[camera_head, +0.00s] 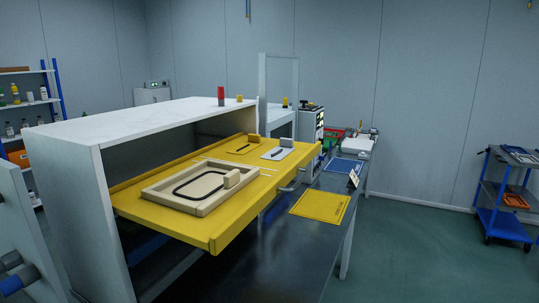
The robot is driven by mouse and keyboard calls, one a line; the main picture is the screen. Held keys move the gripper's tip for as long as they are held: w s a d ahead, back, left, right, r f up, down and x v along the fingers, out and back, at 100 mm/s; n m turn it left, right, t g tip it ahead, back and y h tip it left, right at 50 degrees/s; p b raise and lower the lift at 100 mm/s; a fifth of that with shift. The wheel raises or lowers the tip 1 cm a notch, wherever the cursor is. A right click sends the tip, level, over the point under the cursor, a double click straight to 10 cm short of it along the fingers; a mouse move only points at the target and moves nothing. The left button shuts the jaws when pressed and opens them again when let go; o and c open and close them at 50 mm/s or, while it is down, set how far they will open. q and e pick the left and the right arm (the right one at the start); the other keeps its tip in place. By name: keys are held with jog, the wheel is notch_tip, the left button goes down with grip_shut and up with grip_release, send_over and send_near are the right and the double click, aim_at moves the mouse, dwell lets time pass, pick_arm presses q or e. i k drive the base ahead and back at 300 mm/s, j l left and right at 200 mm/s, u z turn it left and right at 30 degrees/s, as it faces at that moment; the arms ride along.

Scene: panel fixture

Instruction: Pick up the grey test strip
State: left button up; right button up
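A yellow tray (228,228) sticks out of the open front of a white cabinet (73,190). A beige frame fixture (165,199) with a black loop inside and a small block on its rim sits on it. A thin pale strip (266,170) lies between the fixture and the plate. A short dark strip (239,150) lies farther back. I cannot tell which of these is the grey test strip. Neither of my grippers is in view.
A dark table (300,235) runs beside the tray, with a yellow mat (320,206) and a blue mat (344,166) on it. A red-topped beacon (221,95) stands on the cabinet. A blue cart (505,195) stands at right, with clear floor before it.

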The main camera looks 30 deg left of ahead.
aim_at(285, 147)
jog(key=l+z, duration=0.15)
jog(key=z, duration=1.8)
jog(key=i+j+u, duration=0.1)
jog(key=i+u, duration=0.25)
jog(key=u, duration=0.15)
jog(key=i+u, duration=0.45)
jog(key=i+l+u, duration=0.15)
jog(key=i+u, duration=0.15)
jog(key=u, duration=0.2)
jog(key=i+j+u, duration=0.15)
jog(key=i+u, duration=0.15)
jog(key=i, duration=0.55)
jog(key=i+u, duration=0.25)
jog(key=i, duration=0.55)
jog(key=i+z, duration=0.15)
jog(key=i, duration=0.7)
jog(key=i+j+z, duration=0.15)
jog(key=i, duration=0.7)
jog(key=i+u, duration=0.15)
jog(key=u, duration=0.3)
jog(key=i+l+u, duration=0.1)
jog(key=u, duration=0.35)
jog(key=i+l+u, duration=0.15)
jog(key=u, duration=2.2)
